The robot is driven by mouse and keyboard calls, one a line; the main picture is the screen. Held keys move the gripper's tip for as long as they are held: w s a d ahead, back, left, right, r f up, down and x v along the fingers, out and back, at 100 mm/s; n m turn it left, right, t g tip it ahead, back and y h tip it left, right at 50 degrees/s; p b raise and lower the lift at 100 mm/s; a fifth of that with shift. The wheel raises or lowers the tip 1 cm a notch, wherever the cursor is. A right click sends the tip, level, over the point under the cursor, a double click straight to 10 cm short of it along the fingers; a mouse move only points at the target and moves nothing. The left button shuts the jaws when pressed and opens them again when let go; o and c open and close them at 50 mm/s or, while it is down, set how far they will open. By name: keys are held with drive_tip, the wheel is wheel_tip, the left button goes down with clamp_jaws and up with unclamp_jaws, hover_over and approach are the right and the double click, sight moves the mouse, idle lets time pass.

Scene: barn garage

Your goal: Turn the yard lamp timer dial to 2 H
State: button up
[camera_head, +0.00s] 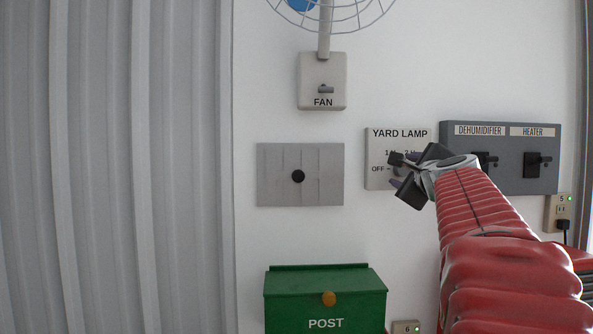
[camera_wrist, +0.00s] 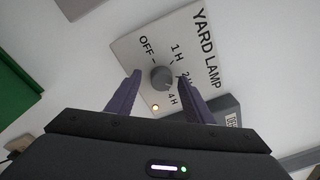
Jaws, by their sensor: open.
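The yard lamp timer panel (camera_head: 376,150) is a pale plate on the white wall, left of my gripper in the head view. In the wrist view the panel (camera_wrist: 134,48) appears tilted, with marks OFF, 1 H, 2 H and 4 H around a small grey round dial (camera_wrist: 161,78). The 2 H mark is partly covered by a finger. I cannot tell which mark the dial points to. My gripper (camera_wrist: 159,76) is open, its purple fingers on either side of the dial, with gaps visible. In the head view my gripper (camera_head: 396,171) hides the dial.
A grey panel with dehumidifier and heater switches (camera_head: 500,185) is close on the right. A fan switch (camera_head: 323,70), a grey plate with a black knob (camera_head: 330,190) and a green post box (camera_head: 325,290) are to the left. A small lit lamp (camera_wrist: 155,107) is on the timer panel.

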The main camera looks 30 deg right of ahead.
drive_tip(key=shift+w+d, duration=0.3)
drive_tip(key=shift+w, duration=0.05)
drive_tip(key=shift+s, duration=0.15)
drive_tip(key=c, duration=1)
